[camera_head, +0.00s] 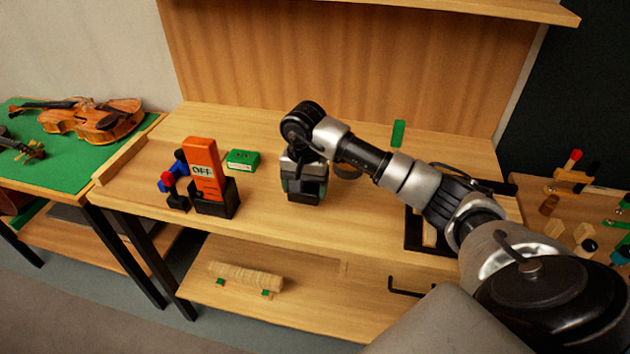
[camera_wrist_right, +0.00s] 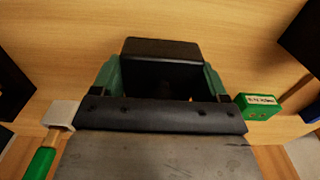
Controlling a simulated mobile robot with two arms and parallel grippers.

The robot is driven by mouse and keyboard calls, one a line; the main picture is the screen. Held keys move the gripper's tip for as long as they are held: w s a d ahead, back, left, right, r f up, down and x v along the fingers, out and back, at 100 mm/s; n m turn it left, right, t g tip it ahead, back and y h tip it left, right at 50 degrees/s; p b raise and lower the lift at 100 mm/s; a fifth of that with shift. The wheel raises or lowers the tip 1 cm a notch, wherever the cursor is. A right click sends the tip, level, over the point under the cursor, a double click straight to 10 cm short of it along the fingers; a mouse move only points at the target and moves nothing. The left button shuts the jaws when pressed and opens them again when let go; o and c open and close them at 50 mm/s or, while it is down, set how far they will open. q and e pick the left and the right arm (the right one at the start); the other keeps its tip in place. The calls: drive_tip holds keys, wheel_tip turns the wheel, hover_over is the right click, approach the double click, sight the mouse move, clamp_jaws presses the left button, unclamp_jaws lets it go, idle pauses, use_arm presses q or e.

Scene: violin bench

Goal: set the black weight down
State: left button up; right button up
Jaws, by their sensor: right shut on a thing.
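My right gripper (camera_head: 304,190) points down over the middle of the wooden bench (camera_head: 262,211). Its green-padded fingers are shut on the black weight, which is mostly hidden by the gripper in the head view. In the right wrist view the black weight (camera_wrist_right: 160,48) shows as a dark block between the two green pads of the gripper (camera_wrist_right: 160,80). The weight is at or just above the bench top; I cannot tell whether it touches. My left gripper is not in view.
An orange block marked OFF (camera_head: 204,168) stands in a black holder left of the gripper, with a green box (camera_head: 242,160) behind it. A green piece (camera_head: 398,132) is at the back. A dark tray (camera_head: 414,240) lies to the right, partly behind my arm.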

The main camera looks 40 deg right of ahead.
sight(307, 208)
wheel_tip(307, 208, down, 4)
drive_tip(key=shift+r+p, duration=0.25)
drive_tip(key=shift+p, duration=0.2)
drive_tip(key=shift+f, duration=0.1)
drive_tip(key=o, duration=1.3)
drive_tip(key=shift+s+f, duration=0.1)
drive_tip(key=shift+f, duration=0.15)
drive_tip(key=shift+c, duration=0.2)
drive_tip(key=o, duration=0.4)
drive_tip(key=shift+r, duration=0.1)
drive_tip(key=shift+o, duration=0.2)
drive_tip(key=shift+r, duration=0.25)
wheel_tip(307, 208, up, 12)
drive_tip(key=shift+f+b, duration=0.15)
drive_tip(key=shift+b, duration=0.9)
